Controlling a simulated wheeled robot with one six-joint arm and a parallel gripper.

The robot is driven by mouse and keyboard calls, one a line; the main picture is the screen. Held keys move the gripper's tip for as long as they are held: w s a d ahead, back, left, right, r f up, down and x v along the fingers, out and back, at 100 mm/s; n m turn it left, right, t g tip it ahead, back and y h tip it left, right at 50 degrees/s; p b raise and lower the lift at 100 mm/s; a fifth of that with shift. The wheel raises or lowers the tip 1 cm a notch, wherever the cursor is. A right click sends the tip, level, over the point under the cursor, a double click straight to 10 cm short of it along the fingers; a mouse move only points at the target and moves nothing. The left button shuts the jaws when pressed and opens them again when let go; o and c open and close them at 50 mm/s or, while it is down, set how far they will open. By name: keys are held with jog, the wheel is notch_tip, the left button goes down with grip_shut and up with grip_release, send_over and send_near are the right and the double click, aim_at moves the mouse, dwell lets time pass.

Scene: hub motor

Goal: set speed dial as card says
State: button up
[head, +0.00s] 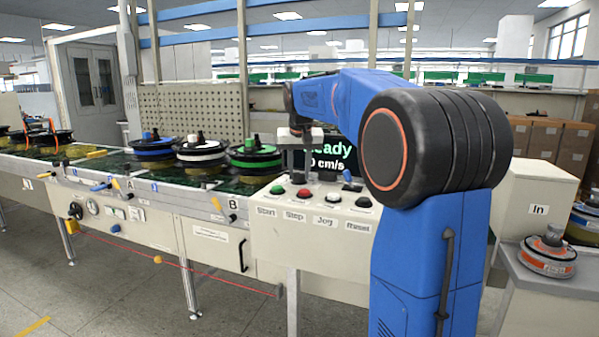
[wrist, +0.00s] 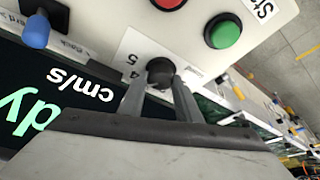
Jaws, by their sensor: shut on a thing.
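The speed dial (wrist: 160,70) is a dark round knob in the wrist view, on a pale plate with the numbers 4 and 5 showing beside it. My gripper (wrist: 160,88) is shut on the dial, one finger on each side. My gripper also shows in the head view (head: 298,160), at the back of the pale control panel (head: 310,240), where the dial is hidden. The dial's pointer and most of its scale cannot be made out. The screen (head: 333,160) shows "Ready" and a cm/s reading, partly covered by my arm. I cannot make out the card.
The panel's front row has a green Start button (head: 277,189), a red button (head: 304,192), a white Jog button (head: 333,197) and a dark Reset button (head: 363,201). A blue-tipped lever (wrist: 37,30) stands by the screen. Hub motors (head: 254,154) sit on the line at left.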

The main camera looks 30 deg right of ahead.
jog(key=shift+m+h, duration=0.4)
jog(key=shift+m, duration=0.5)
jog(key=o, duration=0.8)
jog(key=shift+r, duration=0.1)
jog(key=v, duration=1.7)
jog(key=shift+w+r, duration=0.2)
jog(key=shift+w, duration=0.05)
